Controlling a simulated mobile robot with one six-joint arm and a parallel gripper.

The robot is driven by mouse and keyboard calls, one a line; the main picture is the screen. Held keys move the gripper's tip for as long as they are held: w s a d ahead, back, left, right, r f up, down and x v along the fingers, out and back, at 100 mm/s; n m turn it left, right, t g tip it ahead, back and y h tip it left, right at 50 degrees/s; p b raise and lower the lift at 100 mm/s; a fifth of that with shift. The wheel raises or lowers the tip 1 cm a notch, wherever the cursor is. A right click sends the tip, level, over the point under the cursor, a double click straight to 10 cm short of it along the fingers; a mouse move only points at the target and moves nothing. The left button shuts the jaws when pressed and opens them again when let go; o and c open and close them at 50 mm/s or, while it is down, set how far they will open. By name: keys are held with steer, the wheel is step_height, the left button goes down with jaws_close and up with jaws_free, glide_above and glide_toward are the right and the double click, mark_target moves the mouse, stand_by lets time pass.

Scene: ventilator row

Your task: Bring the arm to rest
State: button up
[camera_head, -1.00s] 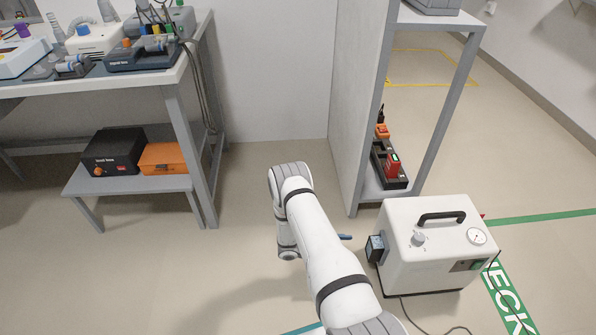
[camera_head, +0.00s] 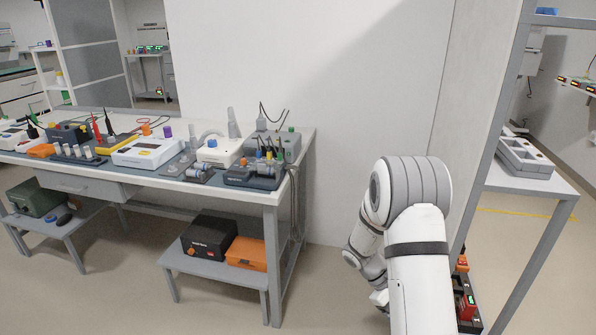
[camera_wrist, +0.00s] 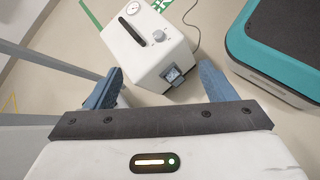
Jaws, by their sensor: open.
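My gripper (camera_wrist: 161,88) shows in the wrist view with its two blue fingers spread wide apart. It is open and nothing is between the fingers. Beyond the fingertips a white box-shaped unit (camera_wrist: 135,58) with a black handle, a knob and a small dark connector block (camera_wrist: 173,75) stands on the floor. In the head view my white arm rises at the right and bends over at its elbow. The gripper's fingers are hidden in that view.
A workbench (camera_head: 303,135) with several devices stands at the left. Its low shelf (camera_head: 215,268) holds a black box (camera_head: 208,238) and an orange box (camera_head: 247,253). A grey partition (camera_head: 478,100) is close by my arm. A teal-edged dark body (camera_wrist: 280,45) fills the wrist view's upper right.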

steer(key=s+a+r+m+t+y+p, duration=0.2)
steer(key=s+a+r+p, duration=0.2)
steer(key=r, duration=0.9)
steer(key=s+a+r+m+t+y+p, duration=0.2)
steer(key=s+a+r+p, duration=0.3)
steer(key=r, duration=0.9)
steer(key=s+a+r+m+t+y+p, duration=0.2)
steer(key=s+a+r+t+y+p, duration=0.2)
steer(key=r, duration=1)
steer(key=s+p, duration=0.3)
steer(key=p, duration=0.2)
steer(key=shift+s+a+m+p, duration=0.3)
steer(key=shift+s+a, duration=0.05)
steer(key=shift+s, duration=0.05)
steer(key=shift+c, duration=0.5)
